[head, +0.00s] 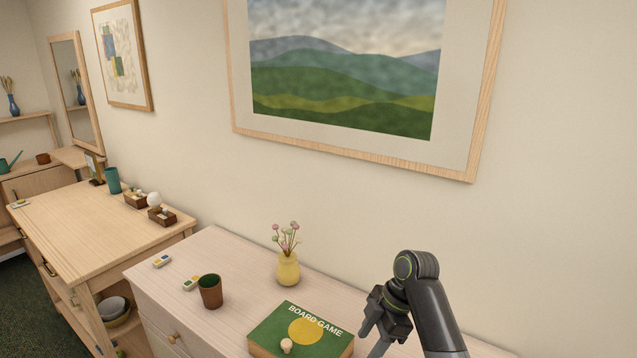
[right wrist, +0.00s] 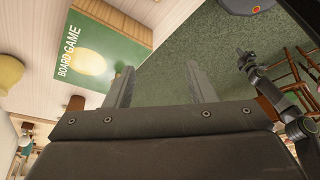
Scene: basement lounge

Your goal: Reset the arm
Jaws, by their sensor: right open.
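My right arm comes in at the lower right of the head view. Its gripper (head: 374,335) points down beside the right end of a green board game box (head: 270,334), over or near the dresser edge. In the right wrist view the two fingers of this gripper (right wrist: 160,88) stand wide apart with nothing between them; the board game box (right wrist: 95,52) is to the upper left and carpet lies beyond. My left gripper is outside the head view. A dark arm at the right of the wrist view seems to be my left one, with its gripper (right wrist: 248,64) small and unclear.
A small pale piece (head: 287,345) sits on the box. A wooden cabinet (head: 90,225) is at left; a framed landscape (head: 345,75) hangs behind.

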